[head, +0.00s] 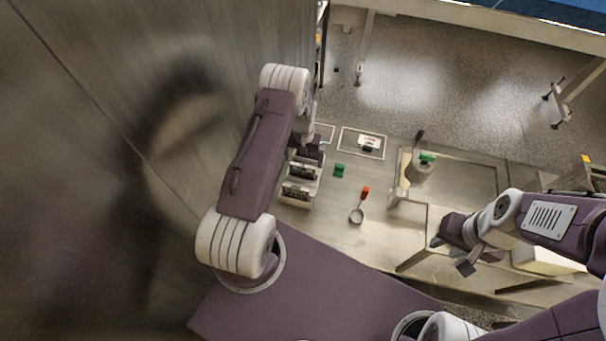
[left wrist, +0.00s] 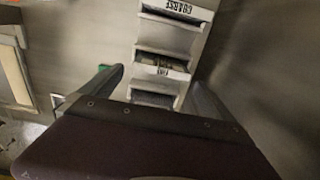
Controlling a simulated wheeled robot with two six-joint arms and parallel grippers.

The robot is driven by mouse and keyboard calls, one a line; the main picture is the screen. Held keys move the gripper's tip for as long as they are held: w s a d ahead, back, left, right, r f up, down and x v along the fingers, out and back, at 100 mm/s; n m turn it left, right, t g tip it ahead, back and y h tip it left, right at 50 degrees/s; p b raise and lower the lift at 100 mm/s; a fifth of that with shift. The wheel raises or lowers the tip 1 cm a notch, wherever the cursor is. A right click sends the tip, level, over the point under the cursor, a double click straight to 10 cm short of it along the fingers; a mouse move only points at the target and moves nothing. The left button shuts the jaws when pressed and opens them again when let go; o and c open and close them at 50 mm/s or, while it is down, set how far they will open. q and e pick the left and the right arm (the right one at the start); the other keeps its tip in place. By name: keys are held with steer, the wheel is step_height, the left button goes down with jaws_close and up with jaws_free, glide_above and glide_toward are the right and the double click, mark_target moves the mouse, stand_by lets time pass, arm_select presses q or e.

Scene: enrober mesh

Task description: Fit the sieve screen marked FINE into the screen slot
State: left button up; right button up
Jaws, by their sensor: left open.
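A pale rack (head: 297,194) holds several screens in a row, left of the table's middle. In the left wrist view, the screen marked COARSE (left wrist: 174,8) is at the top. Below it is a screen with a smaller, blurred label (left wrist: 164,70) that seems to read FINE. My left gripper (head: 309,148) is at the rack's far end; its open fingers (left wrist: 155,78) are on either side of the labelled screen, with nothing clearly held. My right gripper (head: 453,256) is over the right of the table; its jaw state is unclear. I cannot make out the screen slot for certain.
A metal fixture with a green part (head: 420,170) stands further right. A large metal wall (head: 130,150) fills the left.

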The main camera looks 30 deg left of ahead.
mark_target(303, 165)
arm_select(q)
steer(key=f+b, duration=0.1)
steer(key=f, duration=0.1)
steer(key=f+b, duration=0.1)
steer(key=f, duration=0.1)
steer(key=shift+s+a+f, duration=0.1)
steer(key=shift+s+f, duration=0.1)
steer(key=shift+f, duration=0.1)
steer(key=shift+s+f+b, duration=0.1)
steer(key=shift+f+b, duration=0.15)
steer(key=shift+b, duration=0.15)
steer(key=shift+r, duration=0.2)
steer(key=c, duration=1.6)
step_height(303, 165, up, 10)
steer(key=p, duration=0.6)
